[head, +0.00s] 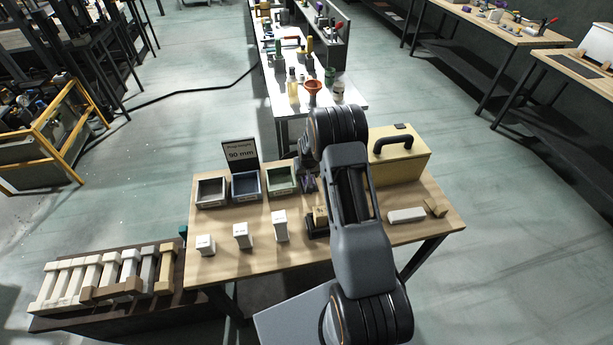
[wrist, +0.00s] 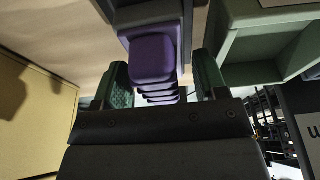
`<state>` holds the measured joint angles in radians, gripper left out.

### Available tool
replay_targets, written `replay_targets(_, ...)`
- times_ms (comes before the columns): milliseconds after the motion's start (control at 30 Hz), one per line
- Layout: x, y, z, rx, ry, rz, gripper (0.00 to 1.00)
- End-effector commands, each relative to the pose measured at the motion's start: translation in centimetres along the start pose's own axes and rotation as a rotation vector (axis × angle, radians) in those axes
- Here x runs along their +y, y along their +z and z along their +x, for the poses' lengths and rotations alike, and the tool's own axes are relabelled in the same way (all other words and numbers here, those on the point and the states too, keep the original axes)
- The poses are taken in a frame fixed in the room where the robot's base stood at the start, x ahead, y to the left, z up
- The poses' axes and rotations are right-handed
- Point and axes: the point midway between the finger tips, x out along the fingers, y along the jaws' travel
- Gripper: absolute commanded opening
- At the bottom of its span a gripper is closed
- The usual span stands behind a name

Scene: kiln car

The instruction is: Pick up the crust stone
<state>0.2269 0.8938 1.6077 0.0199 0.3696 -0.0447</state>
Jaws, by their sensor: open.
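My gripper (wrist: 163,88) is open, its green textured fingers on either side of a purple block-shaped thing (wrist: 153,58) with ridges, in the wrist view. A gap shows at the right finger; contact at the left is unclear. The purple thing meets a dark grey body above it. I cannot tell for sure whether it is the crust stone. In the head view my arm hides much of this spot, between the green bin (head: 281,186) and the tan toolbox (head: 405,163). A tan block (head: 320,213) in a dark holder and a brown block (head: 435,207) also lie on the table.
The wooden table (head: 262,254) holds a grey bin (head: 204,201), a blue bin (head: 240,194), a "90 mm" sign (head: 240,153), several white posts (head: 242,236) and a white bar (head: 406,215). A rack of pale bars (head: 105,272) stands left.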

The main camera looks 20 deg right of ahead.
Motion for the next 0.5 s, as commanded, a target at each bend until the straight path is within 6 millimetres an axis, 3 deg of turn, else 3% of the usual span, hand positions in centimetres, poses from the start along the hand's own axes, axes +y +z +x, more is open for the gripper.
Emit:
replay_targets(367,0.01,0.01,1.02,0.0,0.0,0.0,0.66)
replay_targets(500,0.01,0.02,1.01,0.0,0.0,0.0,0.54)
